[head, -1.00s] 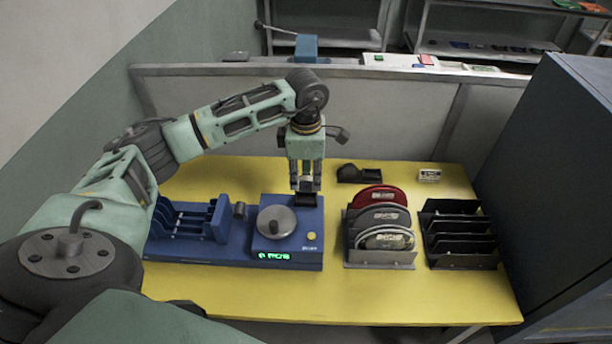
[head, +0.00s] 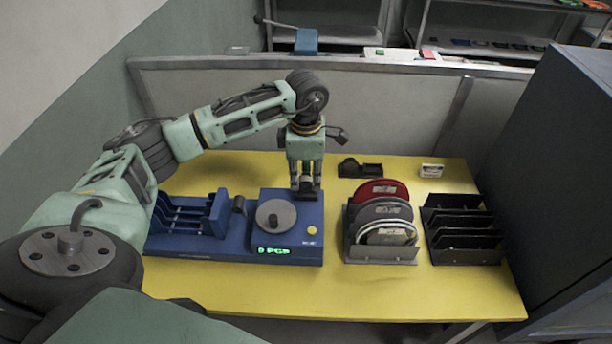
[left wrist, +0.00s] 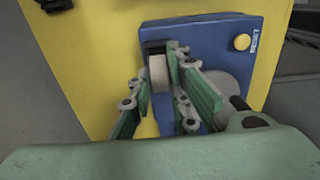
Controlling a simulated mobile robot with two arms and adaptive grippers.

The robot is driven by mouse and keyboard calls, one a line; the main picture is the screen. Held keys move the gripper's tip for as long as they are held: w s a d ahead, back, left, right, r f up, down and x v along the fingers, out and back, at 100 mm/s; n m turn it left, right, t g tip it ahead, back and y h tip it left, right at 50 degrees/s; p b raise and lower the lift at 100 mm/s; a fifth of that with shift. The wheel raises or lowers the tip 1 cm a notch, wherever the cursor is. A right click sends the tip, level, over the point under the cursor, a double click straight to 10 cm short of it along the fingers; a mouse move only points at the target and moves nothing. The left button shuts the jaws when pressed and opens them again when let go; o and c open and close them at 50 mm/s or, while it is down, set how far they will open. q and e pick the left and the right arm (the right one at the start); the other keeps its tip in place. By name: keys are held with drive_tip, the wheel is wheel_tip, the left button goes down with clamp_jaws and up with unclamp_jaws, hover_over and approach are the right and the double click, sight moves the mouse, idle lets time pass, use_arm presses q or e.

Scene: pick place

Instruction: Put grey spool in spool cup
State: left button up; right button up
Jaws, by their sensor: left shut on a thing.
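My left gripper (head: 306,188) points straight down at the back right corner of the blue device (head: 290,232). It is shut on a small pale grey piece, which looks like the grey spool (left wrist: 158,72) in the left wrist view. The fingers (left wrist: 157,85) stand on both sides of it, close to the device top. Whether the spool rests on the device cannot be told. I cannot make out for certain which part is the spool cup. My right gripper is not in view.
The device carries a grey disc (head: 276,214), a yellow button (head: 311,230) and a lit green display. A blue slotted rack (head: 190,215) is left of it. A rack of discs (head: 380,255), a black rack (head: 470,258) and a black holder (head: 360,168) stand to the right.

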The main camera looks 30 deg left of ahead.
use_arm(q)
drive_tip(key=shift+f, duration=0.25)
drive_tip(key=shift+f+b, duration=0.45)
drive_tip(key=shift+b, duration=0.2)
drive_tip(key=o, duration=0.9)
drive_tip(key=shift+o, duration=0.6)
drive_tip(key=shift+o, duration=1.1)
drive_tip(key=shift+r, duration=0.15)
